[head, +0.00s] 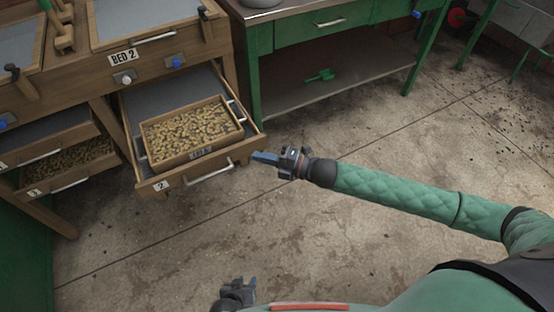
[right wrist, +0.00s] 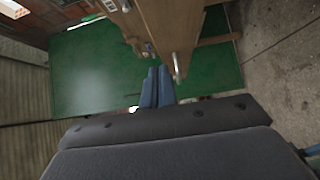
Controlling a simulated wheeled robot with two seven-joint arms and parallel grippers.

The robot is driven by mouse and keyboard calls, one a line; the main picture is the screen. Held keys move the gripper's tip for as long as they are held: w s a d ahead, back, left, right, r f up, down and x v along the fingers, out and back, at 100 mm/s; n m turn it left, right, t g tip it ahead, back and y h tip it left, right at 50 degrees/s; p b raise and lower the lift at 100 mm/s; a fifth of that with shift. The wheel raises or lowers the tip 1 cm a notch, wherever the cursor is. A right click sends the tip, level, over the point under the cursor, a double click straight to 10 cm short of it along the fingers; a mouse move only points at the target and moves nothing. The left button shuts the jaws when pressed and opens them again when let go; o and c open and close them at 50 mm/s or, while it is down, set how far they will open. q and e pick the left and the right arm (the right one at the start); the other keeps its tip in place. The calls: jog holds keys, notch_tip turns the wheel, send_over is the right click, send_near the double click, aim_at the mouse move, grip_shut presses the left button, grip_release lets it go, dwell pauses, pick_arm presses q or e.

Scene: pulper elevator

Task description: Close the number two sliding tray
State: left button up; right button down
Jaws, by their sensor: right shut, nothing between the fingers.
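The number two sliding tray (head: 152,188) is a wooden drawer pulled out below the BED 2 bench, with a "2" label and a metal handle (head: 215,171) on its front. A wooden box (head: 170,158) of pale beans sits inside it. My right gripper (head: 264,156) is shut and empty, its blue fingertips close to the tray's right front corner. I cannot tell whether they touch it. In the right wrist view the shut fingers (right wrist: 156,87) are beside a wooden panel with a metal handle (right wrist: 177,66). My left gripper (head: 240,288) is low at the bottom edge, apart from the tray.
Other trays (head: 62,158) with metal handles sit to the left, one holding beans. A green table (head: 300,32) with a lower shelf stands behind to the right. The concrete floor (head: 150,255) in front of the tray is clear.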

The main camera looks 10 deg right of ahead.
aim_at(220, 92)
pick_arm(q)
jog(key=shift+r, duration=0.1)
pick_arm(e)
jog(key=shift+w+a, duration=0.25)
jog(key=shift+w, duration=0.65)
jog(key=shift+w+a, duration=0.2)
jog(key=shift+w, duration=0.7)
jog(key=shift+w, duration=0.1)
